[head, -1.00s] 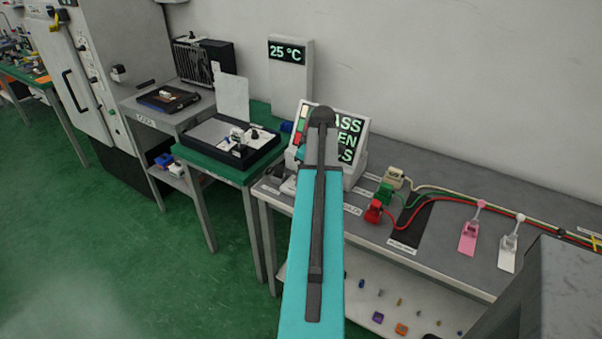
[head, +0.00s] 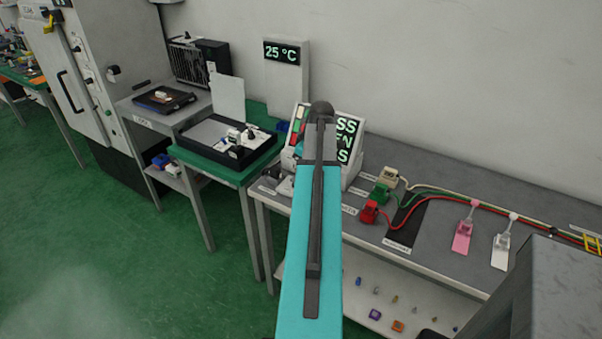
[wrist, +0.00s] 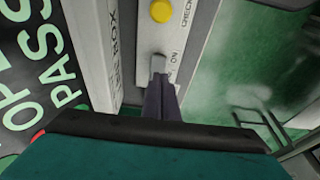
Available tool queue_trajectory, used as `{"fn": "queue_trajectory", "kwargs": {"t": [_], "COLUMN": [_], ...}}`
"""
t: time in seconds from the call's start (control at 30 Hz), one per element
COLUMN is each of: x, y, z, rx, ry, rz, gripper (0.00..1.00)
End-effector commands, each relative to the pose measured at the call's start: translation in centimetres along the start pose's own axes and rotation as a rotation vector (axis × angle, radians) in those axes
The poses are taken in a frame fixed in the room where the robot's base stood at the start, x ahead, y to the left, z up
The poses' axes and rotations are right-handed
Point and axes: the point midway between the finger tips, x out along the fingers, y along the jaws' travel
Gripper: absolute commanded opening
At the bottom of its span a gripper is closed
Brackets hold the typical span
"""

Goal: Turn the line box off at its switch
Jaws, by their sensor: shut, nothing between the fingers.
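The line box (head: 350,128) is a pale console with a slanted display of green letters, behind my arm in the head view. A small grey switch lever (wrist: 159,63) stands there beside the word "ON", below a yellow button (wrist: 161,11). My gripper (wrist: 162,84) is shut and empty, its fingertips at the lever's lower end. I cannot tell whether they touch it. In the head view my arm hides the gripper and the switch.
Red (head: 369,211) and green (head: 381,194) plugs with cables lie on the grey bench, right of the box. Pink (head: 462,237) and white (head: 501,250) tags lie farther right. A green-topped table with a black tray (head: 258,150) stands left. Green floor is open in front.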

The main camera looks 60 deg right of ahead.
Motion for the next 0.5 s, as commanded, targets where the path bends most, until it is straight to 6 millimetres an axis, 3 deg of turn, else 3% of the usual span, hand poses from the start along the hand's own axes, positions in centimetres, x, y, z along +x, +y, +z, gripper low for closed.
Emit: {"fn": "queue_trajectory", "kwargs": {"t": [0.5], "x": [-5.4], "y": [0.0], "z": [0.2], "rx": [-0.002], "ry": [0.005], "rz": [0.004], "gripper": [0.0]}}
